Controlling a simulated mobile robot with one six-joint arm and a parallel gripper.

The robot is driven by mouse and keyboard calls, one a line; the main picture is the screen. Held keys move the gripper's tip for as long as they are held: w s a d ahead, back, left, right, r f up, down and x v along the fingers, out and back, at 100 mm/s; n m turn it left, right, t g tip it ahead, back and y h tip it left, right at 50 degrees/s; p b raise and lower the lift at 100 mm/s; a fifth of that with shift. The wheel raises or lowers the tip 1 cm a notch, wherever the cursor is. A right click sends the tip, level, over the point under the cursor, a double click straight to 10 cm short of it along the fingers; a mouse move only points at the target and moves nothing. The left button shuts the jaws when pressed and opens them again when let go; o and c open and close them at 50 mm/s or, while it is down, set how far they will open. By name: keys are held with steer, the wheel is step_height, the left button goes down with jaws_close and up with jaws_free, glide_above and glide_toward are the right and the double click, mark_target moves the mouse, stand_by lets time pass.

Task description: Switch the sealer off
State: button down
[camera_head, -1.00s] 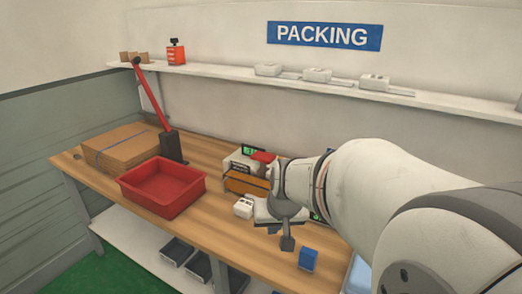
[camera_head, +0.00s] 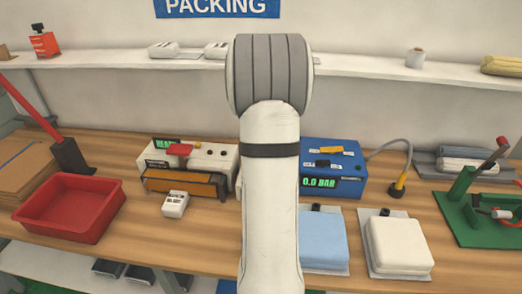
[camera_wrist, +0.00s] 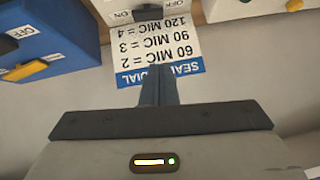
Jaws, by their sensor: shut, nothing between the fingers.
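The sealer (camera_head: 157,165) is a white box with a green display, a red piece on top and an orange front, left of my arm in the head view. Beyond the card, a white unit (camera_wrist: 110,12) with ON and OFF labels and a dark switch is cut off at the top edge. I cannot tell the switch's position or any contact.
A blue unit (camera_head: 345,180) reading 0.0 BAR stands right of my arm; it also shows in the wrist view (camera_wrist: 45,40). A small white box (camera_head: 175,204) stands before the sealer. A red tray (camera_head: 112,212) is left; light-blue and white pads lie right. A shelf runs behind.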

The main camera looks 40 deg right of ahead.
steer(key=b+x, duration=0.2)
steer(key=x, duration=0.7)
steer(key=shift+d+f+b, duration=0.25)
steer(key=shift+b, duration=0.1)
steer(key=f+b, duration=0.1)
steer(key=f, duration=0.1)
steer(key=shift+w+f+b, duration=0.3)
steer(key=shift+f+b, duration=0.05)
steer(key=shift+w+f+b, duration=0.1)
steer(key=shift+f+b, duration=0.2)
steer(key=shift+f, duration=0.4)
